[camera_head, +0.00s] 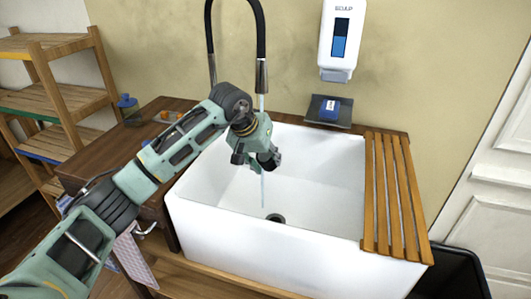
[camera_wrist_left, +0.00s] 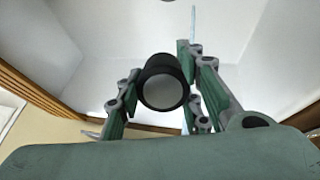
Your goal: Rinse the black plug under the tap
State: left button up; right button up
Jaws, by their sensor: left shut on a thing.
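My left gripper (camera_head: 263,160) hangs above the white sink basin (camera_head: 330,160), with its fingers inside the basin's outline. In the left wrist view it is shut on the black plug (camera_wrist_left: 163,80), a short dark cylinder with a pale grey end between the two fingers. In the head view the plug is hard to tell from the dark gripper parts. The tap (camera_head: 261,76) has a black arched hose and a metal nozzle. A thin stream of water (camera_head: 262,190) falls from it, beside or behind the gripper. My right gripper is not in view.
The basin floor is clear around the dark drain (camera_head: 275,218). A slatted wooden rack (camera_head: 392,195) covers the sink's right side. A blue item (camera_head: 330,108) sits on a dark ledge behind, below a soap dispenser (camera_head: 340,38). A wooden counter (camera_head: 110,158) lies left.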

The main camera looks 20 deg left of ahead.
aim_at(264, 168)
pick_arm(q)
jog(key=shift+s+d, duration=0.2)
jog(key=shift+s, duration=2)
jog(key=shift+r, duration=0.1)
jog(key=s+r, duration=0.4)
jog(key=s, duration=0.1)
jog(key=shift+d+p, duration=0.2)
jog(key=shift+p, duration=0.15)
jog(key=shift+f, duration=0.1)
